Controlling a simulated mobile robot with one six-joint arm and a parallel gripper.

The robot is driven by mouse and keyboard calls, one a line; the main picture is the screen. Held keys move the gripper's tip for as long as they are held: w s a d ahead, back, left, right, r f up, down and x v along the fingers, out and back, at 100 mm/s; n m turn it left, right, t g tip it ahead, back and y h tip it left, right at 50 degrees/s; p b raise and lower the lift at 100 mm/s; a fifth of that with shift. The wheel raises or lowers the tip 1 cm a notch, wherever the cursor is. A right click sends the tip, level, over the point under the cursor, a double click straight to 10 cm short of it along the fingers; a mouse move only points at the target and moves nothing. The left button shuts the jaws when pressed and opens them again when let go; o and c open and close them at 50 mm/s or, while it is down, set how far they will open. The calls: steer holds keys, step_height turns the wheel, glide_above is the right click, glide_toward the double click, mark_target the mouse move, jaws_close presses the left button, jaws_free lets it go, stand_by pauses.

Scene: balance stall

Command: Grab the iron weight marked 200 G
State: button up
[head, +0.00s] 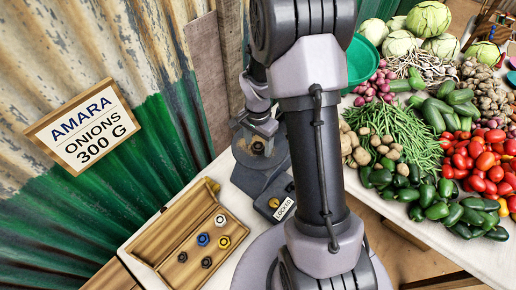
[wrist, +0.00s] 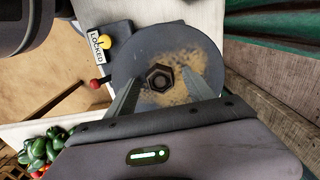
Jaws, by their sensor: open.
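A dark hexagonal iron weight (wrist: 160,78) with a hole or recess in its top stands on a round dark grey pan (wrist: 128,62) in the wrist view. I cannot read a 200 G mark on it. My gripper (wrist: 161,74) is open above the pan, with one finger on each side of the weight. I cannot tell whether the fingers touch it. In the head view my gripper (head: 258,140) is at the balance, partly hidden by my arm.
A wooden box (head: 150,246) with several small coloured and dark weights lies at the left. A "LOCKED" label (head: 284,210) sits by a yellow knob. A sign (head: 84,125) reads "AMARA ONIONS 300 G". Vegetables and a green bowl (head: 361,60) fill the right.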

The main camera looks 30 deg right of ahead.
steer(key=shift+c, duration=0.2)
jaws_close()
steer(key=shift+r, duration=0.1)
